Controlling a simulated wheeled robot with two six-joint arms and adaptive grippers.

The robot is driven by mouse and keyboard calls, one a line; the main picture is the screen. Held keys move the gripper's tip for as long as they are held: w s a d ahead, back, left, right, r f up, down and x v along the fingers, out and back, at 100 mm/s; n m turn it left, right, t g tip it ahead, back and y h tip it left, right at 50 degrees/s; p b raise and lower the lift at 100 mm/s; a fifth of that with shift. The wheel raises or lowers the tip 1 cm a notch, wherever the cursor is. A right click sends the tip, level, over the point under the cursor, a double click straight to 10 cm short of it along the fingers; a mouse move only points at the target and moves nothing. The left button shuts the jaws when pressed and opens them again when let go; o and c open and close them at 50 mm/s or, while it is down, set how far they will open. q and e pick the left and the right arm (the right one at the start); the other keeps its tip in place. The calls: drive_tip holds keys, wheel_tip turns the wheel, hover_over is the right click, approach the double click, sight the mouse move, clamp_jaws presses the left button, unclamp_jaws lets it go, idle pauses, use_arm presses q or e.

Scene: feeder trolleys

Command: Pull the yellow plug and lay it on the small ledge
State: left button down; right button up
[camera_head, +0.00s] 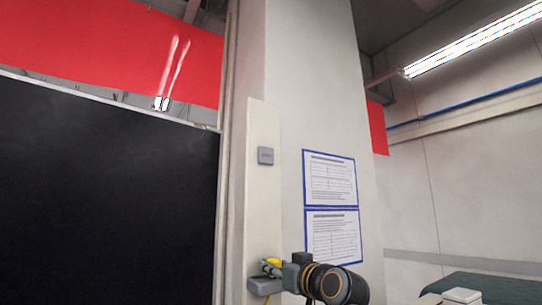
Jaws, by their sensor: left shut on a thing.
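The yellow plug (274,262) shows as a small yellow patch low in the head view, close against the pale panel on the column. My left gripper (272,268) reaches in from the right and is shut on the plug; its fingers hide much of it. A small grey block with a yellow underside (264,286) sits just below the fingers; I cannot tell whether it is the socket or the small ledge. I cannot tell whether the plug is seated or free. My right gripper is not in view.
A pale column panel (263,205) carries a grey switch box (265,155). Two blue-framed sheets (331,207) hang to the right. A large black panel (100,190) fills the left. A dark green surface (490,287) with a white box (461,296) is at lower right.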

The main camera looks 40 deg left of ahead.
use_arm(q)
drive_tip(key=shift+f+b, duration=0.4)
drive_tip(key=shift+f, duration=0.15)
drive_tip(key=c, duration=1)
unclamp_jaws()
drive_tip(key=b+v, duration=0.3)
drive_tip(key=v, duration=0.7)
idle(0.4)
idle(0.3)
